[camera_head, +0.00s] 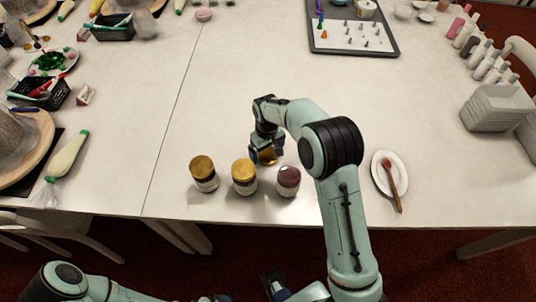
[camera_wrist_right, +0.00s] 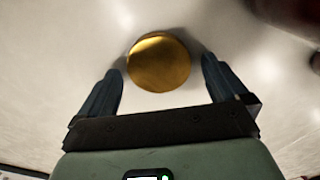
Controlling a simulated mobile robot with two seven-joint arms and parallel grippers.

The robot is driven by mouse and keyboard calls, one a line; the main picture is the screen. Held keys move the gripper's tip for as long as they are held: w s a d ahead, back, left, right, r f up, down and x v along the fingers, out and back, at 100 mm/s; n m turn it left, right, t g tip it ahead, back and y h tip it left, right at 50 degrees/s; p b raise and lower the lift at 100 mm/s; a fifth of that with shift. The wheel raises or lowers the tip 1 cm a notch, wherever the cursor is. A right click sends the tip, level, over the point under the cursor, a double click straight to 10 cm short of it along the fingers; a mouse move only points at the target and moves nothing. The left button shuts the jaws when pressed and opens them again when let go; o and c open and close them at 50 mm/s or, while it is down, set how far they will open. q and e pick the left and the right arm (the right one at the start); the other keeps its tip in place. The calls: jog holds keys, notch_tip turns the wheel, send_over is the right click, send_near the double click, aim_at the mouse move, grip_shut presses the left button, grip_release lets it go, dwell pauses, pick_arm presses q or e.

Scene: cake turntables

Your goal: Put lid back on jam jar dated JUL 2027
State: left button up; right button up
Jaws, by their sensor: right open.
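Three jars stand in a row near the table's front edge: a left jar (camera_head: 203,173) and a middle jar (camera_head: 244,177) with gold lids, and a right jar (camera_head: 288,180) with a dark reddish top and no gold lid. Their label dates are too small to read. A loose gold lid (camera_head: 268,157) lies behind the row; it also shows in the right wrist view (camera_wrist_right: 159,62). My right gripper (camera_head: 266,148) is open over this lid, with its fingers on either side and gaps between. My left gripper is at the bottom edge, mostly cut off.
A white plate (camera_head: 380,162) with a reddish-tipped wooden spoon (camera_head: 391,182) lies right of my right arm. A grey tray (camera_head: 384,48) of piping tips is at the back. Stacked white containers (camera_head: 497,107) stand at the right.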

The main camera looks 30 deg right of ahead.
aim_at(267, 153)
jog(key=c, duration=1.1)
jog(key=shift+r, duration=0.15)
notch_tip(267, 153, up, 20)
jog(key=p, duration=0.2)
jog(key=shift+p, duration=0.3)
